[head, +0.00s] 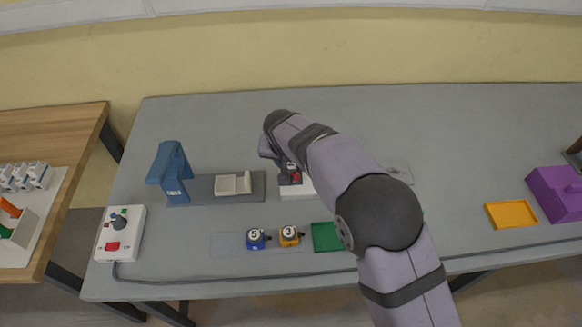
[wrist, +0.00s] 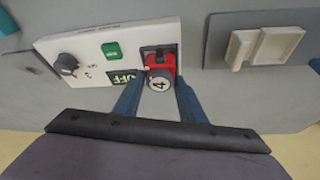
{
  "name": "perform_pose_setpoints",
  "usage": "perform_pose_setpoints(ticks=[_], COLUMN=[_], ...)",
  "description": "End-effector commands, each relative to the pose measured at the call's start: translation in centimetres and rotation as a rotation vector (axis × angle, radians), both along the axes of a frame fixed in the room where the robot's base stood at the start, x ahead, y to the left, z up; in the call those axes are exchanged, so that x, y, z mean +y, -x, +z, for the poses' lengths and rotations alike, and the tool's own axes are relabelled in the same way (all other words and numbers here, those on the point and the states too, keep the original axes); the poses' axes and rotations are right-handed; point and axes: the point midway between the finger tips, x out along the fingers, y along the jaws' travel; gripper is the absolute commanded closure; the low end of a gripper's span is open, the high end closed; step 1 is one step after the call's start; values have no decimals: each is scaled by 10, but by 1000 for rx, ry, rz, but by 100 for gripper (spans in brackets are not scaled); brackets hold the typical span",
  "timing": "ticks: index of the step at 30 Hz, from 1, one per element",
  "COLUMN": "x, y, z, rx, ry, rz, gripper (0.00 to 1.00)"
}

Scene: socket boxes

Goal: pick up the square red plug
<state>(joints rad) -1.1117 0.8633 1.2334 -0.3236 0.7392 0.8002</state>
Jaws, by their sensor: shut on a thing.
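The square red plug (wrist: 160,62) has a round white end marked 4 and sits at the dark square socket (wrist: 147,50) of a white socket box (wrist: 92,72). I cannot tell how deep it is in the socket. My gripper (wrist: 159,88) is shut on the plug, with one blue finger on each side. In the head view, the plug (head: 296,177) shows as a small red patch by my gripper (head: 288,180). My arm hides much of the white box (head: 298,192) there.
The box has a black knob (wrist: 66,64), a green switch (wrist: 112,50) and an OFF display (wrist: 124,77). A grey base with a cream holder (head: 233,184) and blue post (head: 170,172) stands left. Blue plug 5 (head: 256,238), orange plug 3 (head: 289,236) and a green tray (head: 325,237) lie in front.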

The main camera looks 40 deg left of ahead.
Motion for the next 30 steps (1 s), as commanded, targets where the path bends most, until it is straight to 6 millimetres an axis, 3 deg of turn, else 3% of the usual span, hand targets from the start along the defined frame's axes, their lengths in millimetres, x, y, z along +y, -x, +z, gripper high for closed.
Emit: perform_pose_setpoints(ticks=[2,15,21,30], x=[0,0,0,-10], y=[0,0,0,-4], z=[10,77,88,85], rx=[0,0,0,1], ry=[-2,-2,0,0], rz=[-1,-1,0,56], gripper=[100,100,100,100])
